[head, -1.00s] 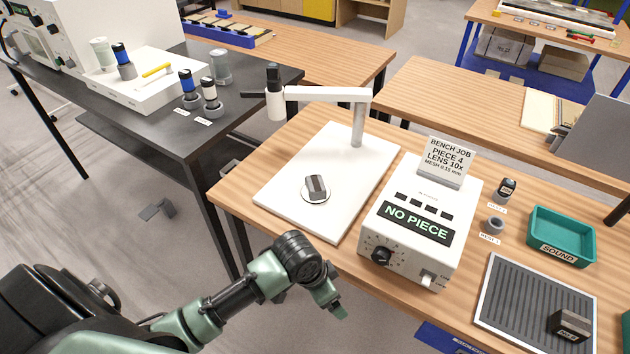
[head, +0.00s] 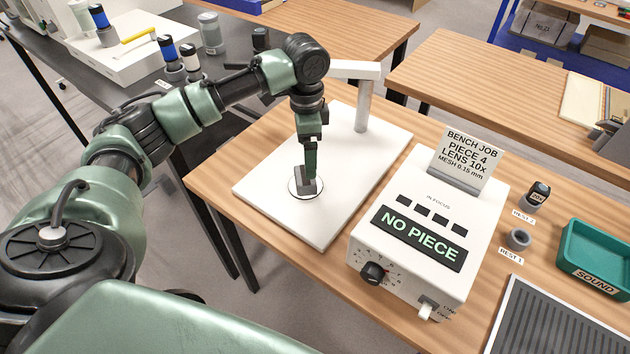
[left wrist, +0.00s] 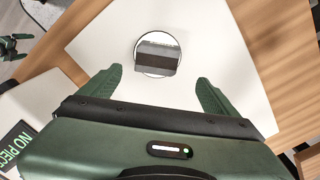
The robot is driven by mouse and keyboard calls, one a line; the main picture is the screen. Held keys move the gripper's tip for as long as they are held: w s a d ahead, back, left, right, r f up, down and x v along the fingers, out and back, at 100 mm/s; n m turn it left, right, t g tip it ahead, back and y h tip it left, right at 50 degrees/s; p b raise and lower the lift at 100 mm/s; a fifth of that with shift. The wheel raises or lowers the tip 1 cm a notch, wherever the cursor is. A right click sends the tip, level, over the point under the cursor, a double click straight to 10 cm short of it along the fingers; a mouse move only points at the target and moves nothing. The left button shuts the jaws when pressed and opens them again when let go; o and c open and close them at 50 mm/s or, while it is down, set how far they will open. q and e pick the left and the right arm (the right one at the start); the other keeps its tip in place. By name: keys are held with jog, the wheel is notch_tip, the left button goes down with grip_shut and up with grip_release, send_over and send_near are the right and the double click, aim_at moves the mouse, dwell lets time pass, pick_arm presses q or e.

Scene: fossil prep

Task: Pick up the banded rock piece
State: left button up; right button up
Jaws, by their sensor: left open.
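The banded rock piece (left wrist: 157,55), grey with a darker band, sits on the round spot (left wrist: 140,67) of the white stand base (head: 270,206). In the head view the rock (head: 304,187) is partly hidden by my left gripper (head: 309,170), which points down right over it. In the left wrist view my left gripper (left wrist: 160,85) is open, its two fingers apart, with the rock ahead of and between the fingertip lines. I see no contact with the rock.
The stand's post (head: 363,108) and arm rise just behind my left gripper. A white control box (head: 395,270) reading "NO PIECE" stands to the right, with a job card (head: 462,160). A green tray (head: 592,262) and a ribbed mat (head: 545,325) lie further right.

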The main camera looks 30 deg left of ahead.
aim_at(305, 180)
pick_arm(q)
jog(key=shift+a+f, duration=0.25)
jog(key=shift+f, duration=0.05)
jog(key=shift+s, duration=0.3)
notch_tip(305, 180, down, 3)
jog(key=shift+s+r+p, duration=0.1)
jog(key=shift+r+p, duration=0.1)
jog(key=shift+p, duration=0.2)
notch_tip(305, 180, down, 4)
jog(key=shift+s+d+r+p, duration=0.15)
jog(key=shift+p, duration=0.45)
jog(key=shift+f, duration=0.5)
jog(key=shift+r, duration=0.1)
grip_shut()
pick_arm(e)
jog(key=shift+s+d+r, duration=0.2)
jog(key=shift+s+r, duration=0.35)
jog(key=shift+s, duration=0.15)
